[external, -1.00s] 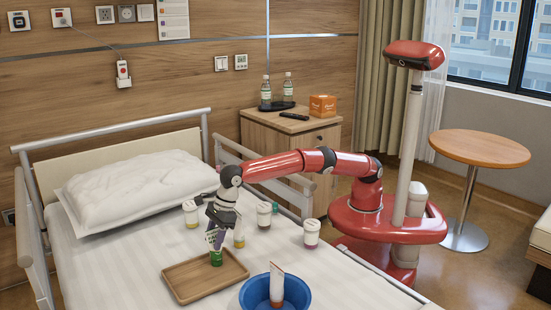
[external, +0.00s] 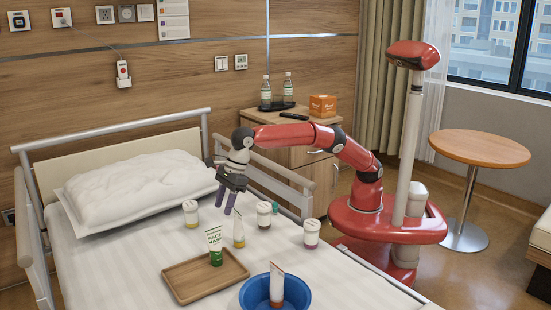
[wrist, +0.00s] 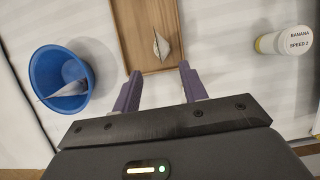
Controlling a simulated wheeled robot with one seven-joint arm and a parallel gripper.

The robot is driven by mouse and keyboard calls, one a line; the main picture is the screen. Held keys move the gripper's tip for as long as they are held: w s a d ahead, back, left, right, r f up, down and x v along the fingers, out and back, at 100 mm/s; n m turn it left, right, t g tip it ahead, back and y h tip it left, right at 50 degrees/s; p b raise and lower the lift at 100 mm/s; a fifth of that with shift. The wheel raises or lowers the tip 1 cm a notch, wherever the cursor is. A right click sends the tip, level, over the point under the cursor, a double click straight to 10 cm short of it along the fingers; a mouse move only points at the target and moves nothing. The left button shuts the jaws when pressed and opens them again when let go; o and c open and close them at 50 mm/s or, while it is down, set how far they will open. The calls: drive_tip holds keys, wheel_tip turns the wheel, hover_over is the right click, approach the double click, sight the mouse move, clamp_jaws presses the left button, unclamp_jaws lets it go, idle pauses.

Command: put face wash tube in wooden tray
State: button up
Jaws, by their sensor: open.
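The face wash tube (external: 215,243), white with a green cap and green print, stands upright cap-down inside the wooden tray (external: 184,284), towards the tray's right side. In the wrist view the tube (wrist: 161,48) is seen from above in the wooden tray (wrist: 120,12). My gripper (external: 225,200) is above the bed, up and behind the tray, apart from the tube. Its purple fingers are spread with nothing between them, as the wrist view also shows (wrist: 158,88).
A blue bowl (external: 297,293) holding a white tube (external: 277,279) is right of the tray. Another tube (external: 239,230) stands just behind the tray. White-lidded jars (external: 190,213), (external: 264,214), (external: 311,233) stand on the bed. The bed left of the tray is clear.

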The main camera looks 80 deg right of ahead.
drive_tip(key=w+d+r+n, duration=0.1)
drive_tip(key=d+r+n, duration=0.3)
drive_tip(key=d, duration=1)
drive_tip(key=w+d+r+n, duration=0.15)
drive_tip(key=d+r, duration=0.45)
drive_tip(key=d, duration=0.7)
drive_tip(key=s+d+n+t, duration=0.1)
drive_tip(key=s+d+n, duration=0.7)
drive_tip(key=s+d, duration=0.45)
drive_tip(key=s+d+f+n+h, duration=0.1)
drive_tip(key=s+d+f+n, duration=0.2)
drive_tip(key=s, duration=0.3)
drive_tip(key=s+d+f+n+t+h, duration=0.1)
drive_tip(key=s+d+f+n, duration=0.2)
drive_tip(key=s+n, duration=0.3)
drive_tip(key=s+d+f+n+h, duration=0.1)
drive_tip(key=s+d+f+n, duration=0.2)
drive_tip(key=s, duration=0.4)
drive_tip(key=d+n, duration=0.1)
drive_tip(key=d, duration=0.1)
drive_tip(key=shift+s+d+f, duration=0.2)
drive_tip(key=shift+d+f, duration=0.05)
drive_tip(key=shift+d, duration=0.05)
drive_tip(key=shift+n, duration=0.25)
